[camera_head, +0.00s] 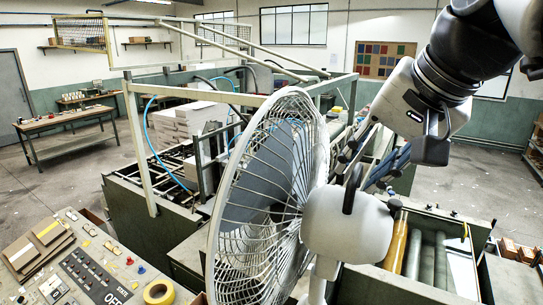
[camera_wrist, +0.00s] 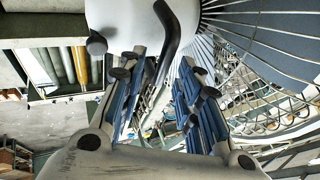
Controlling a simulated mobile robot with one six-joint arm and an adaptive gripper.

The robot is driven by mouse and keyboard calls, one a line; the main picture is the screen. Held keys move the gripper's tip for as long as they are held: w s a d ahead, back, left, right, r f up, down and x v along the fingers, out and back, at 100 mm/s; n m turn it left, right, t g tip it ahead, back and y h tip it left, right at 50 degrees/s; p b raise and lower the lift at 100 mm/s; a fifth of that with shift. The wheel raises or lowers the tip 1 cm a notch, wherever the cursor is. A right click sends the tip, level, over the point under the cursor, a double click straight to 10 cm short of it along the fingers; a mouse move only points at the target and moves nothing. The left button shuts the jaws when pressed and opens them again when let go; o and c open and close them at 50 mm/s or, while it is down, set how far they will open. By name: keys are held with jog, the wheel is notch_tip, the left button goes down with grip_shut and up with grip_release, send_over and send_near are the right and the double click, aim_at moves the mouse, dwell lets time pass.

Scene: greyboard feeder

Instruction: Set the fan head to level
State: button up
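The fan has a round wire cage (camera_head: 228,215) and a white motor housing (camera_head: 345,228) on a pale stand (camera_head: 318,285). In the head view the cage leans, its top farther right than its bottom, with the housing on its right. A bent black handle (camera_wrist: 180,32) rises from the housing; a small dark knob (camera_head: 394,205) is at the housing's right side. My gripper (camera_head: 362,172) is just above the housing. In the wrist view my gripper (camera_wrist: 157,78) has its blue-padded fingers apart, with the handle's lower end near the gap. I see no grip on it.
A control panel (camera_head: 105,268) with buttons and a yellow tape roll (camera_head: 159,292) is at lower left. A framed machine (camera_head: 150,215) with rollers (camera_head: 428,262) stands behind the fan. A workbench (camera_head: 70,122) is far left, with open floor (camera_head: 45,195) before it.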

jog(key=v, duration=0.7)
jog(key=shift+s+r, duration=0.15)
jog(key=shift+r, duration=0.05)
